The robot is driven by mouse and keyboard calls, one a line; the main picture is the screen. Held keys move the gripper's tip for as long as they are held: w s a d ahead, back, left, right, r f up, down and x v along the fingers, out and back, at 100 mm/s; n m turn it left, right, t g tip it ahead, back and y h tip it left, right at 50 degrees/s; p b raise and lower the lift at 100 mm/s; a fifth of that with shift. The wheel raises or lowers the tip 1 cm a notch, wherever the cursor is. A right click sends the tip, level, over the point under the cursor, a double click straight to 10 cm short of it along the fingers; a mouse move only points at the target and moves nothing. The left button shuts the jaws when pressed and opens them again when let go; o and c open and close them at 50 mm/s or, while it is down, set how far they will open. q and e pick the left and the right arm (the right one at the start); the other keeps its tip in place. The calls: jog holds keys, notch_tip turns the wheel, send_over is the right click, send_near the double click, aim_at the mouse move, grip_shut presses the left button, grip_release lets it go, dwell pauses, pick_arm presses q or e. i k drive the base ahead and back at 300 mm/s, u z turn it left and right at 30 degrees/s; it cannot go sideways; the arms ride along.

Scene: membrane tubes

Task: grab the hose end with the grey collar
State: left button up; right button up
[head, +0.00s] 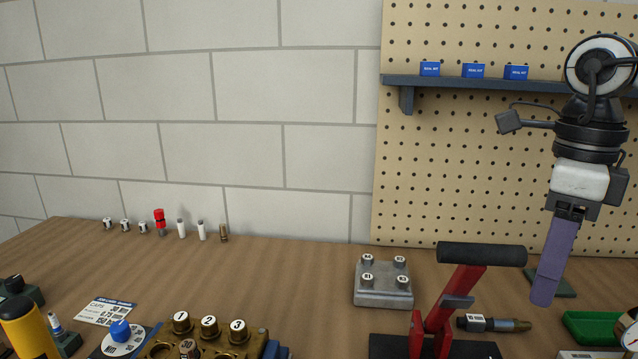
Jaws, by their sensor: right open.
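No hose end with a plainly grey collar shows in the head view. A short dark cylinder (492,324) with a white label and a brass-coloured tip lies on the table at the right, just behind the red lever press; I cannot tell whether it is a hose end. My right gripper (545,297) hangs down at the right with purple fingers, above and to the right of that cylinder and apart from it. It is open, seen edge-on, with nothing visible in it. My left gripper is out of view.
The red lever press (436,325) with a black handle stands front right. A grey block (384,291) with labelled studs sits left of it. A brass manifold (205,340) is at the front. A green tray (592,326) is at the right edge. The table's middle is clear.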

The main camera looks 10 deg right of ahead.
aim_at(472, 322)
jog(key=k, duration=1.4)
